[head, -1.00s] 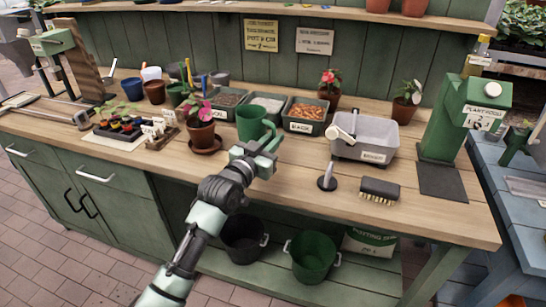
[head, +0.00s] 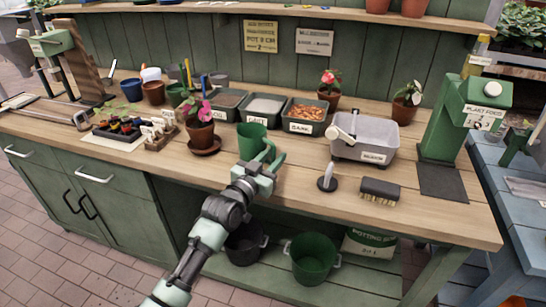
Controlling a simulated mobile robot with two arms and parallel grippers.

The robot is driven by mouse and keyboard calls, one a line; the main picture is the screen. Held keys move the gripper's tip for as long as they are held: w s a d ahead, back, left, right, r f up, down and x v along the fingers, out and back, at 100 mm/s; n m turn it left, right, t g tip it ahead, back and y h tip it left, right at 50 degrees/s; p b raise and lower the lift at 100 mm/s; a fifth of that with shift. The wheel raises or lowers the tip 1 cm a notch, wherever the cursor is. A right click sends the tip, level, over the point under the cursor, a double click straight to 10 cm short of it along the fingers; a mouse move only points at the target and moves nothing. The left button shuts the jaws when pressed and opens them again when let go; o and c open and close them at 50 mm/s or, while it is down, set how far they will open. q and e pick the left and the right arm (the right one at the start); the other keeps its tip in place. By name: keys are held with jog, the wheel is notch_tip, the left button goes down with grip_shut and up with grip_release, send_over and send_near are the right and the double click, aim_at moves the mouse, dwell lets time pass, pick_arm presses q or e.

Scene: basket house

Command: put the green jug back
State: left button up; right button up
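The green jug (head: 250,142) is upright over the front middle of the wooden bench, with its handle toward the right. My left gripper (head: 264,166) is at the handle side of the jug, on its near right, and appears shut on the handle. The fingers overlap the handle, so the exact contact is partly hidden. I cannot tell whether the jug's base touches the bench top or is slightly above it. My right gripper is not in view.
Behind the jug stand several labelled trays (head: 303,126). A potted pink flower on a saucer (head: 205,151) is to its left. The bench (head: 440,222) is bare at the front right.

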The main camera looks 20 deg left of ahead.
pick_arm(q)
jog(key=shift+r, duration=0.2)
jog(key=v, duration=1.2)
